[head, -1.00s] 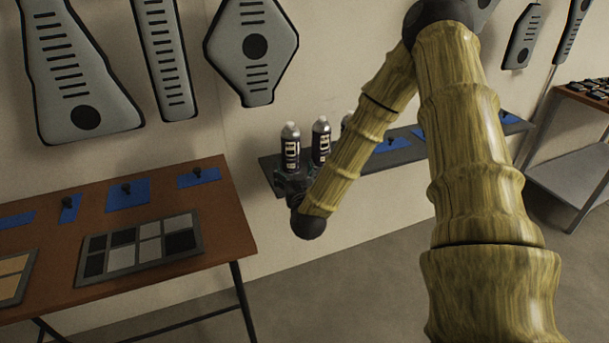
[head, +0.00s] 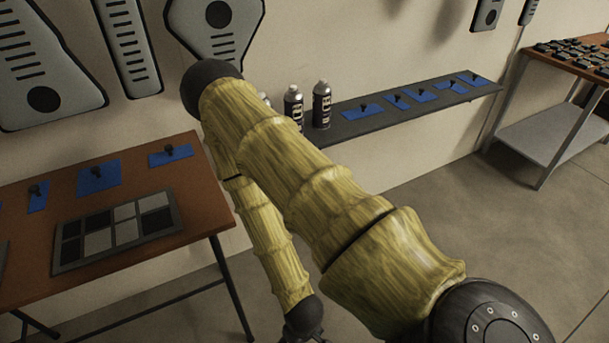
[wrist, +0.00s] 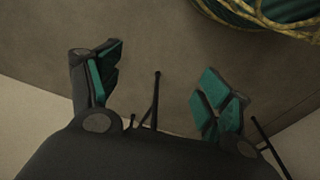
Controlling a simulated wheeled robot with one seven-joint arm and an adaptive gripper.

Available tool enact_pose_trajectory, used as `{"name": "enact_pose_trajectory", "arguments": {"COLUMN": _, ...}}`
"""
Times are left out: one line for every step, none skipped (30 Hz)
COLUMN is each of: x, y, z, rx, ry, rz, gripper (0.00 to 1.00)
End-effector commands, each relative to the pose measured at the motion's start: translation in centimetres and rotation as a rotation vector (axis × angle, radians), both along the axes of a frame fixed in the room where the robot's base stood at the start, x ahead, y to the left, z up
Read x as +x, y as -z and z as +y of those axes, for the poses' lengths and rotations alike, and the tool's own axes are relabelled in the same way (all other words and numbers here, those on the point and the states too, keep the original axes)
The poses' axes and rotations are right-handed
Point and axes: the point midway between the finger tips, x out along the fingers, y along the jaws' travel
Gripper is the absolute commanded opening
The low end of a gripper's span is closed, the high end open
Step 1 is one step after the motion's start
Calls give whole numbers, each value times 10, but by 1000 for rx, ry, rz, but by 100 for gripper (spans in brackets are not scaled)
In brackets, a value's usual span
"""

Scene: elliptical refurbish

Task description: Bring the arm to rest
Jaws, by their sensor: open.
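My arm, yellow-green and ribbed, reaches from the lower right up to a dark elbow joint in the head view. It then folds back down toward the bottom edge. My gripper (head: 303,334) hangs there, pointing down and mostly cut off by the frame. In the wrist view my gripper (wrist: 160,68) is open, its two teal-padded fingers wide apart. Nothing is between them, and the bare floor (wrist: 150,45) shows beyond.
A brown table (head: 205,205) with a swatch board (head: 115,235) and blue pads stands at left. A dark wall shelf (head: 385,127) behind my arm holds spray cans (head: 322,104) and blue pads. Another table (head: 530,75) stands far right. Floor at lower right is clear.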

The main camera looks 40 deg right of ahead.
Motion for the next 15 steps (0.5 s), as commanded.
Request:
{"name": "enact_pose_trajectory", "arguments": {"x": -12, "y": 1, "z": 3, "rx": -3, "ry": -6, "rz": 31, "gripper": 78}}
{"name": "enact_pose_trajectory", "arguments": {"x": -17, "y": 2, "z": 3, "rx": -3, "ry": -6, "rz": 46, "gripper": 78}}
{"name": "enact_pose_trajectory", "arguments": {"x": -22, "y": 2, "z": 4, "rx": -5, "ry": -6, "rz": 58, "gripper": 78}}
{"name": "enact_pose_trajectory", "arguments": {"x": -25, "y": 3, "z": 4, "rx": -6, "ry": -6, "rz": 65, "gripper": 78}}
{"name": "enact_pose_trajectory", "arguments": {"x": -26, "y": 3, "z": 4, "rx": -6, "ry": -5, "rz": 69, "gripper": 78}}
{"name": "enact_pose_trajectory", "arguments": {"x": -27, "y": 3, "z": 4, "rx": -6, "ry": -6, "rz": 71, "gripper": 78}}
{"name": "enact_pose_trajectory", "arguments": {"x": -27, "y": 3, "z": 4, "rx": -6, "ry": -6, "rz": 72, "gripper": 78}}
{"name": "enact_pose_trajectory", "arguments": {"x": -27, "y": 3, "z": 4, "rx": -6, "ry": -5, "rz": 71, "gripper": 78}}
{"name": "enact_pose_trajectory", "arguments": {"x": -27, "y": 3, "z": 4, "rx": -6, "ry": -5, "rz": 70, "gripper": 78}}
{"name": "enact_pose_trajectory", "arguments": {"x": -26, "y": 3, "z": 4, "rx": -6, "ry": -6, "rz": 70, "gripper": 78}}
{"name": "enact_pose_trajectory", "arguments": {"x": -26, "y": 3, "z": 4, "rx": -6, "ry": -6, "rz": 70, "gripper": 78}}
{"name": "enact_pose_trajectory", "arguments": {"x": -26, "y": 3, "z": 4, "rx": -6, "ry": -5, "rz": 69, "gripper": 78}}
{"name": "enact_pose_trajectory", "arguments": {"x": -26, "y": 2, "z": 4, "rx": -6, "ry": -5, "rz": 69, "gripper": 78}}
{"name": "enact_pose_trajectory", "arguments": {"x": -26, "y": 2, "z": 4, "rx": -6, "ry": -5, "rz": 69, "gripper": 78}}
{"name": "enact_pose_trajectory", "arguments": {"x": -26, "y": 0, "z": 4, "rx": -6, "ry": -5, "rz": 69, "gripper": 78}}
